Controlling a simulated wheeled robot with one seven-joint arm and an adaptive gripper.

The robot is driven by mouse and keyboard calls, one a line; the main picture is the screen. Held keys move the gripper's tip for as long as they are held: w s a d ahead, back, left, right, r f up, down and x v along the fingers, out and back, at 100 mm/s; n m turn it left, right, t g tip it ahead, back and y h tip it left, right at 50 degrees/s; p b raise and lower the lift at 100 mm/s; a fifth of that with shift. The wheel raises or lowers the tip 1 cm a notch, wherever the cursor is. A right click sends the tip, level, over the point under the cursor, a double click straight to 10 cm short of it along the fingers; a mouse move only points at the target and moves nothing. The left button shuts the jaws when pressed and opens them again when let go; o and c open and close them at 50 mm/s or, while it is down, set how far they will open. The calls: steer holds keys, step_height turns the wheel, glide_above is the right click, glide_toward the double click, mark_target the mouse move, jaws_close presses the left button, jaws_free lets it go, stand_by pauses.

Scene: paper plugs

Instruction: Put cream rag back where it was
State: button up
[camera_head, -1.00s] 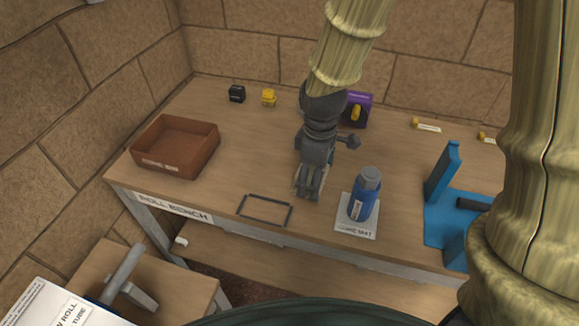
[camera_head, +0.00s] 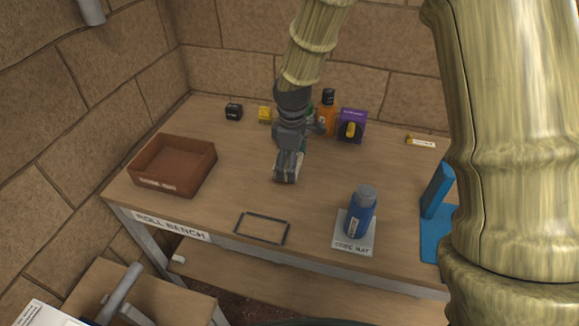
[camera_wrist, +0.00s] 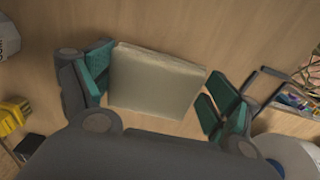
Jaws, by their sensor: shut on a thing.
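My gripper (camera_head: 286,180) is over the middle of the roll bench, behind the dark rectangle outline (camera_head: 262,215). In the wrist view my gripper (camera_wrist: 157,88) is shut on the cream rag (camera_wrist: 153,78), a pale, flat, squarish piece held between the green-padded fingers. In the head view the fingers hide most of the rag. I cannot tell whether it touches the bench top. The outline on the bench is empty.
A brown tray (camera_head: 208,165) stands at the left. A blue bottle (camera_head: 360,212) stands on the core mat (camera_head: 352,248) at the front right. Black (camera_head: 234,111) and yellow (camera_head: 265,114) blocks, an orange bottle (camera_head: 327,118) and a purple box (camera_head: 351,117) stand at the back.

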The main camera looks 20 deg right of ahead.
steer(key=shift+w, duration=0.75)
steer(key=shift+s+f+p, duration=0.1)
steer(key=shift+f+p, duration=0.25)
steer(key=shift+f, duration=1.45)
steer(key=o, duration=0.8)
steer(key=shift+f, duration=0.15)
steer(key=shift+c, duration=0.2)
step_height(320, 180, up, 12)
steer(key=shift+r+b, duration=0.2)
steer(key=shift+b, duration=0.15)
